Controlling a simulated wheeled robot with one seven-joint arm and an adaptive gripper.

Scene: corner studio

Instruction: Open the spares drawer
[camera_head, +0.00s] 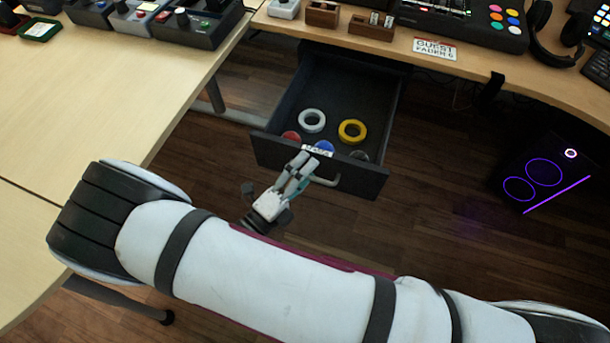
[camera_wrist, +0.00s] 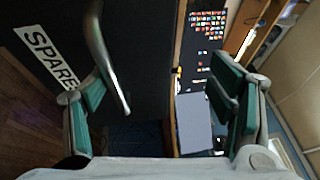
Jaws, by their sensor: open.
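The dark spares drawer (camera_head: 270,150) stands pulled out under the desk in the head view, with its inside showing. It holds several rings, among them a white ring (camera_head: 312,120) and a yellow ring (camera_head: 352,131). My gripper (camera_head: 303,172) is at the drawer's front, close to the metal handle (camera_head: 326,181). In the wrist view my gripper (camera_wrist: 165,95) is open. The curved handle (camera_wrist: 108,60) shows near the left finger, and I cannot tell whether they touch. The label (camera_wrist: 48,56) reading "SPARE" is on the drawer front at the left, its end hidden.
The curved wooden desk (camera_head: 465,55) spans the top right, with audio gear on it. A pale table (camera_head: 100,100) fills the left, with control boxes at its far end. A dark box with purple lights (camera_head: 545,175) stands at the right. The wooden floor ahead of the drawer shows free room.

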